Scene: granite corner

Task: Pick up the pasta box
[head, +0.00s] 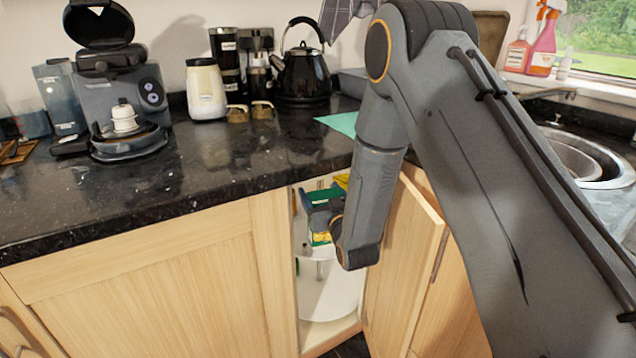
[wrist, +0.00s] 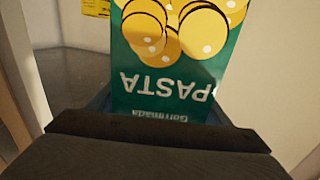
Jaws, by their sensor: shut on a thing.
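The pasta box (wrist: 175,62) is green with yellow round shapes, and its lettering reads upside down in the wrist view. In the head view it shows as green and yellow parts (head: 321,238) inside the open corner cupboard. My gripper (head: 322,214) reaches into the cupboard and is shut on the pasta box. In the wrist view the dark gripper body hides the box's near end. Whether the box is clear of the shelf cannot be seen.
The granite worktop (head: 240,165) overhangs the opening. Another yellow item (wrist: 96,8) is behind the box. A kettle (head: 303,74) and a coffee machine (head: 122,100) stand on the worktop.

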